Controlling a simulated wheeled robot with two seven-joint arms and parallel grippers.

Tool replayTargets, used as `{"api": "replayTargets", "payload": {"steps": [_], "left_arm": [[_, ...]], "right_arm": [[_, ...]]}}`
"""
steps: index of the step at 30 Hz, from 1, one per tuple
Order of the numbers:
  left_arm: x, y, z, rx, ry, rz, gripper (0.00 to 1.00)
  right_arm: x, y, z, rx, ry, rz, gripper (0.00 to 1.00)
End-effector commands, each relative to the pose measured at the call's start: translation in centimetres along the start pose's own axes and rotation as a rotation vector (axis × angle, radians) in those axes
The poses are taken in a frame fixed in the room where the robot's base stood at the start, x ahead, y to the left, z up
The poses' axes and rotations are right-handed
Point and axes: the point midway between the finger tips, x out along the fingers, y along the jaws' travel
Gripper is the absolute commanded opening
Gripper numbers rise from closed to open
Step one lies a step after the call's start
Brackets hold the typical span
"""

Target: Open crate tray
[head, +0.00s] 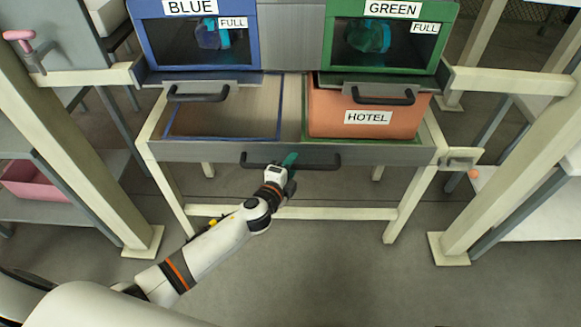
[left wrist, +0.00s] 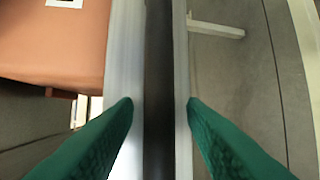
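The crate tray (head: 222,146) is a wide grey tray below the blue and green bins, with a blue-outlined bay on its left and a green-outlined bay on its right. An orange crate labelled HOTEL (head: 333,116) stands in the right bay; the left bay is empty. A long black handle (head: 255,164) runs along the tray's front. My left gripper (head: 291,160) is at the middle of this handle. In the left wrist view its green fingers (left wrist: 160,104) are apart, on either side of the black handle bar (left wrist: 159,80), with gaps beside it. My right gripper is not in view.
Above the tray are the blue bin (head: 204,38) and green bin (head: 381,42), each marked FULL, with black handles. Cream frame posts (head: 62,140) stand on both sides. A red-tipped latch (head: 461,163) is at the tray's right. The floor in front is clear.

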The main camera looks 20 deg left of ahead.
Motion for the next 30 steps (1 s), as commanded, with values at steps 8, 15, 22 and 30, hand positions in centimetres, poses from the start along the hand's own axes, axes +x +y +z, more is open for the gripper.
{"api": "replayTargets", "payload": {"steps": [8, 15, 22, 30], "left_arm": [[0.15, 0.02, 0.01, -0.001, 0.0, 0.0, 0.38], [0.13, 0.02, 0.0, -0.001, 0.0, 0.0, 0.0], [0.1, -0.01, 0.0, -0.001, 0.0, 0.0, 0.0], [-0.56, -0.27, 0.27, -0.003, 0.001, -0.003, 0.0]], "right_arm": [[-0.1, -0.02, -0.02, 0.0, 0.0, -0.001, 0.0], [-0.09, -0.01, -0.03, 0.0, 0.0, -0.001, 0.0], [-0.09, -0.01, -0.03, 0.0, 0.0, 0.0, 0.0], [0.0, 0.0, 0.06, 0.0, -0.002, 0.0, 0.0]]}}
